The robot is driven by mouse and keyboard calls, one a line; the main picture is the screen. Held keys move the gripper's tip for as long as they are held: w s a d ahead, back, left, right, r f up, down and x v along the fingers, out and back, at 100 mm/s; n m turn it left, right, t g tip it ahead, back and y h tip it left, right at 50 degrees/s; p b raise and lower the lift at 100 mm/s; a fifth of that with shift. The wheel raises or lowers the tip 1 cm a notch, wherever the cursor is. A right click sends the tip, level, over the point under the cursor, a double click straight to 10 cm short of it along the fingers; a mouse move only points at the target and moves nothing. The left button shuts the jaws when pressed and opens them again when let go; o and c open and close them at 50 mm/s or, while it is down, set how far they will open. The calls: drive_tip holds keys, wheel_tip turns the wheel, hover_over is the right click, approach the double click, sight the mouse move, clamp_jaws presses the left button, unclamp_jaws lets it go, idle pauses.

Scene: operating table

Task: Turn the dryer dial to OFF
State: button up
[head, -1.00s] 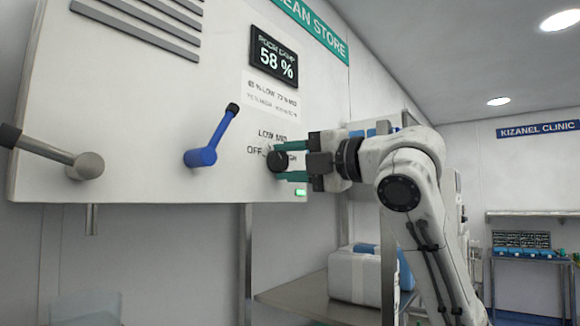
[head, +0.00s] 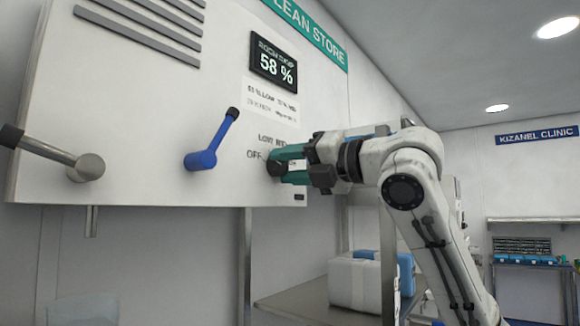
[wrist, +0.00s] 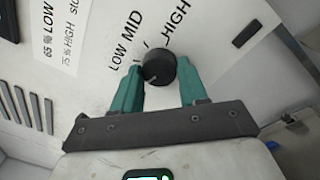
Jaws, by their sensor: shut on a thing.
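The dryer dial is a black round knob (wrist: 159,69) on the white panel (head: 150,120). My gripper (wrist: 160,72) is shut on it, with one green finger on each side. In the head view the dial (head: 273,168) is partly hidden by my gripper (head: 284,163). LOW, MID and HIGH labels show around the knob in the wrist view.
A blue lever (head: 203,157) and a grey lever (head: 85,166) stick out left of the dial. A display (head: 273,61) reads 58 %. A small dark indicator (head: 299,197) sits below the dial. A shelf with a white box (head: 357,283) stands below.

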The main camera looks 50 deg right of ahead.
drive_tip(key=shift+f, duration=0.2)
drive_tip(key=o, duration=1.1)
drive_tip(key=shift+r, duration=0.15)
drive_tip(key=shift+c, duration=0.2)
drive_tip(key=shift+s, duration=0.1)
drive_tip(key=s+d+b, duration=0.1)
drive_tip(key=s+b, duration=0.1)
drive_tip(key=s, duration=0.8)
drive_tip(key=shift+s+f, duration=0.2)
drive_tip(key=shift+s, duration=0.1)
